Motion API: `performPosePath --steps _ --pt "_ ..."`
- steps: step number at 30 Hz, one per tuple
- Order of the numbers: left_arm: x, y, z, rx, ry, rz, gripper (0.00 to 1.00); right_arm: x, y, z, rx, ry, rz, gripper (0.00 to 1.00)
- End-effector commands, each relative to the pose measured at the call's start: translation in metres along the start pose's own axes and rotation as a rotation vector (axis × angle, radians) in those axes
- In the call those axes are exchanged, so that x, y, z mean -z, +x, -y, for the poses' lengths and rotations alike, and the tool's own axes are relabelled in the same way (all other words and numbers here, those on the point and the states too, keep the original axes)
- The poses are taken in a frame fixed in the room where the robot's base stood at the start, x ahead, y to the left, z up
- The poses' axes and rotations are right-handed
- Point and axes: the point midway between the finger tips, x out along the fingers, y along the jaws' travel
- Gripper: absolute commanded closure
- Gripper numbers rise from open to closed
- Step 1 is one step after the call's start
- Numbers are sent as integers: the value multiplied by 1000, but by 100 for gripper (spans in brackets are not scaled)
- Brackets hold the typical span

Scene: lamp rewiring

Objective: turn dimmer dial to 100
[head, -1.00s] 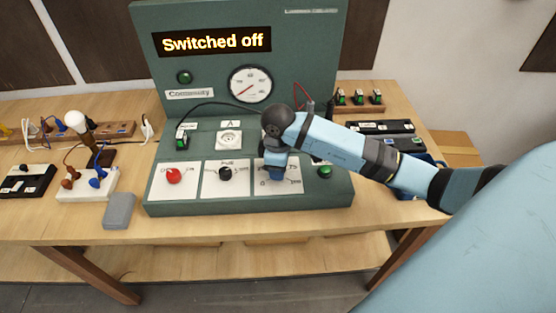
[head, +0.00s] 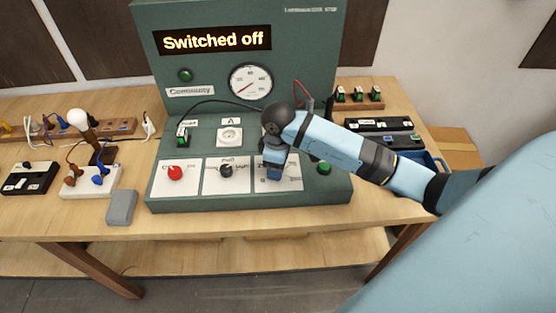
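My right arm comes in from the right, and its gripper (head: 275,174) points down over the rightmost white dial plate (head: 292,184) on the green test panel's front slope. I cannot tell whether the fingers are open or shut. A red knob (head: 175,172) on the left plate and a black knob (head: 226,171) on the middle plate are in plain view. The panel display (head: 212,39) reads "Switched off". My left gripper is not in view.
A green button (head: 324,168) sits right of the dial plates, close to my wrist. A round gauge (head: 251,82) and a socket (head: 229,137) are on the panel. A lamp with a white bulb (head: 78,118) and a grey block (head: 121,208) stand left. Small switches (head: 358,97) stand back right.

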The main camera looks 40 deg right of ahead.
Motion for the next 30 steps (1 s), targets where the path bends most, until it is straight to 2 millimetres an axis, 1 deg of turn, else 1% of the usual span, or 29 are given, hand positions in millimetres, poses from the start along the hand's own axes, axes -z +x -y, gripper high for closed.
performPosePath --steps 5,8,11,14,18,19,21,26,30 --pt "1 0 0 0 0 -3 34 0 -2 0 1 -1 0 39" --pt "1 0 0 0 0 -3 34 0 -10 0 0 -1 -1 39" --pt "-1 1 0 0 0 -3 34 1 -27 0 -2 -2 -4 39" --pt "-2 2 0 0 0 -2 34 2 -50 1 0 -2 -6 39" --pt "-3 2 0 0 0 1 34 1 -86 0 -1 -1 -5 39" --pt "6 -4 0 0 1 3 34 0 -97 0 0 0 -1 39" --pt "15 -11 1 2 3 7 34 0 -110 0 0 0 1 39" --pt "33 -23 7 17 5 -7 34 0 -128 0 0 0 0 39" --pt "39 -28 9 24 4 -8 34 0 -136 0 0 0 1 39"
